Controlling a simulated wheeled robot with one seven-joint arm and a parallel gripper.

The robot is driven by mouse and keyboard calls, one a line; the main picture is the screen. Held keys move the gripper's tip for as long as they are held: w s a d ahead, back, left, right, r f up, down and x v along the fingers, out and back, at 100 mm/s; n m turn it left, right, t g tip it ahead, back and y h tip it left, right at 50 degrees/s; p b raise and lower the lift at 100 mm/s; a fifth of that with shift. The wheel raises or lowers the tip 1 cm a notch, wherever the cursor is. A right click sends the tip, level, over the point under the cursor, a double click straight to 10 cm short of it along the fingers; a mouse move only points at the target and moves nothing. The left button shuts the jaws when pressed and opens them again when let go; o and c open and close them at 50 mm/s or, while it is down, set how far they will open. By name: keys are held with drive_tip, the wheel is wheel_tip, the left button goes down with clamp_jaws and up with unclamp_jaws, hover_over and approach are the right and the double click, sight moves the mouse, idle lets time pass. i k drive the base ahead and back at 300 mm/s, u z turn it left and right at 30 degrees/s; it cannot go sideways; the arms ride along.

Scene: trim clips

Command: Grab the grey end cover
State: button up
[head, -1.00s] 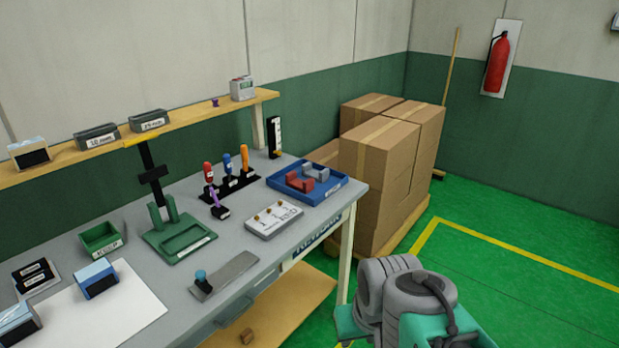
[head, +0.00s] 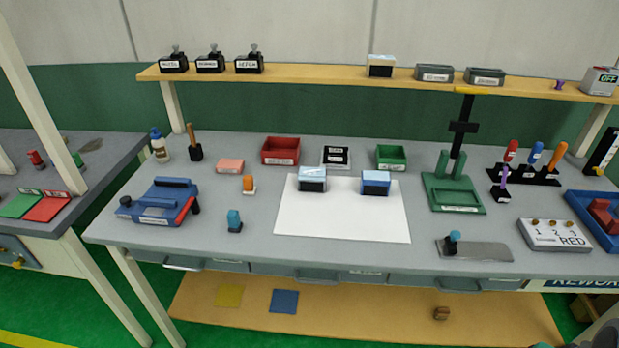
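No part that I can name for certain as the grey end cover shows now. A blue tray (head: 577,203) is cut off by the right edge, with a red block-like part (head: 603,214) in it. The grey part seen beside the red one earlier is not visible. My gripper is not in view; only a sliver of my arm may show at the bottom right corner.
Two grey labelled boxes (head: 434,73) (head: 485,76) stand on the wooden shelf (head: 330,77). The workbench holds a white sheet (head: 340,222), a green press stand (head: 455,190), a tool rack (head: 523,174) and a numbered block (head: 554,234).

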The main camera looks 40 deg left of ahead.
sight(310, 179)
drive_tip(key=u, duration=0.35)
drive_tip(key=i, duration=0.95)
drive_tip(key=u, duration=3.5)
drive_tip(key=i, duration=0.5)
drive_tip(key=z, duration=0.05)
